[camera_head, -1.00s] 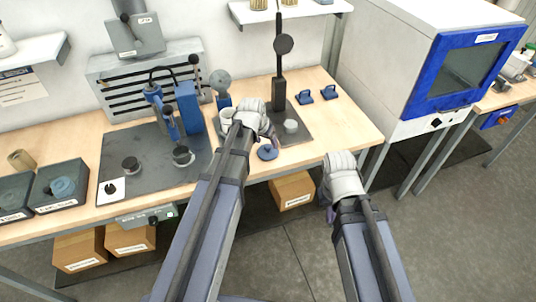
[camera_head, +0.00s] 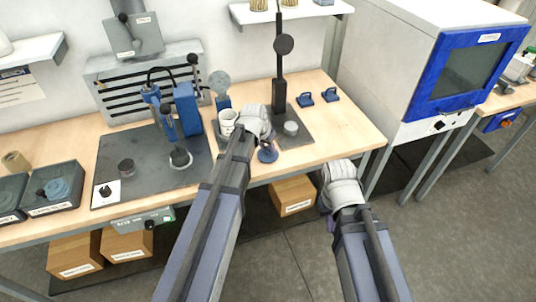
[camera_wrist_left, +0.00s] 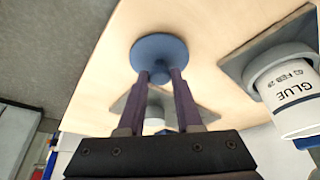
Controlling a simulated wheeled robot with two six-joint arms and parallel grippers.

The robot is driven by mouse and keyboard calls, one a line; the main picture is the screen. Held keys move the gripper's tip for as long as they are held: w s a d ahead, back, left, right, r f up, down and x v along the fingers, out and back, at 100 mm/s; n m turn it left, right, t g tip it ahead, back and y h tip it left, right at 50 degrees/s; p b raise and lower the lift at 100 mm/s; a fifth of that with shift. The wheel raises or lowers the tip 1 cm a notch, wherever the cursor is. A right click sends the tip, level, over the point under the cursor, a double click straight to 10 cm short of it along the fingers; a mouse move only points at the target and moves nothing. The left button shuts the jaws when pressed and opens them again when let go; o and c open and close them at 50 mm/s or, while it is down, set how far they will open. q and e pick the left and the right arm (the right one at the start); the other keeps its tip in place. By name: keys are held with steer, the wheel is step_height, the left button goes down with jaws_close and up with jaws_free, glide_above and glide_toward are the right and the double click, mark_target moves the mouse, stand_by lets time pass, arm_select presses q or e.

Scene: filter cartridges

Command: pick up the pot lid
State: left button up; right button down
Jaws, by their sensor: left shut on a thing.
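The pot lid is a round blue disc with a small knob (camera_wrist_left: 158,52). In the head view the lid (camera_head: 267,156) is near the front edge of the bench, right of the white pot. My left gripper (camera_wrist_left: 160,76) is shut on the lid's knob, with the dark fingers on either side of it. I cannot tell whether the lid touches the bench. The white pot, marked GLUE (camera_wrist_left: 293,100), stands close by; it also shows in the head view (camera_head: 227,122). My right gripper (camera_head: 327,207) hangs in front of the bench, its fingers mostly hidden.
A dark mat (camera_head: 300,138) with a black stand (camera_head: 280,95) lies behind the lid. Two blue handled pieces (camera_head: 305,99) sit to the right. Another dark mat (camera_head: 112,150) with a blue device (camera_head: 187,108) is at left. Bare bench (camera_head: 345,130) is free at right.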

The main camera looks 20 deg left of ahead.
mark_target(268, 149)
arm_select(q)
jaws_close()
step_height(268, 149, up, 10)
steer(key=p, duration=1)
